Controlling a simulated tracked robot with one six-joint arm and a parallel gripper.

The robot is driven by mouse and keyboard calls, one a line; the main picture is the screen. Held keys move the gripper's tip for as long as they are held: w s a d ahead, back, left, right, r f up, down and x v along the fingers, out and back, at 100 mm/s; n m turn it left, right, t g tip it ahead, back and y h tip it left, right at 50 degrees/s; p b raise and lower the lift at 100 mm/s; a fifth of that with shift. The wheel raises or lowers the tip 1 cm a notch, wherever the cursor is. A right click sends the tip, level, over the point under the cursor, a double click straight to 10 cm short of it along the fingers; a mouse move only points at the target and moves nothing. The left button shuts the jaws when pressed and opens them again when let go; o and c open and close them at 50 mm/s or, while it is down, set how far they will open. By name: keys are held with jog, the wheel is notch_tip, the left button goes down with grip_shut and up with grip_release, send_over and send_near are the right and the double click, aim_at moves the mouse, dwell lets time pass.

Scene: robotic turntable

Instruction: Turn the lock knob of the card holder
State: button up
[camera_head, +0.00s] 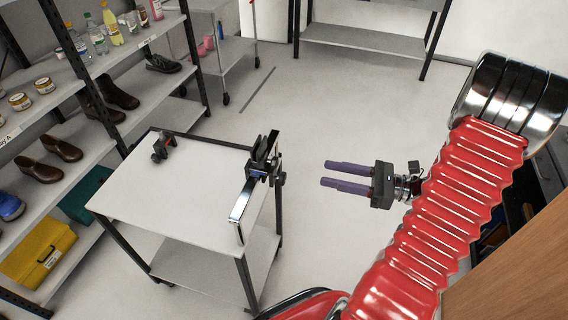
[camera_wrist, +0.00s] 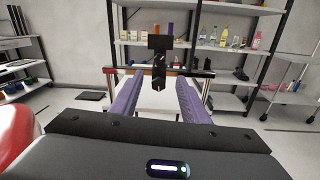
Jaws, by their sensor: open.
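A black upright device (camera_head: 262,158), which seems to be the card holder, stands at the right edge of a white-topped table. A flat metallic bar (camera_head: 242,205) runs from it toward the front. A dark round part (camera_head: 280,179) on its right side may be the lock knob; it is too small to be sure. My gripper (camera_head: 324,173) is open and empty, its purple fingers pointing left toward the device, with a clear gap between. In the wrist view, the device (camera_wrist: 159,70) shows ahead, in line with the space between my fingers (camera_wrist: 159,84).
A wooden surface (camera_head: 520,270) is close at lower right.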

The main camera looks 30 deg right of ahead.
aim_at(273, 161)
jog(key=x, duration=1.4)
dwell(0.4)
jog(key=shift+c, duration=0.3)
grip_shut()
jog(key=shift+n, duration=3)
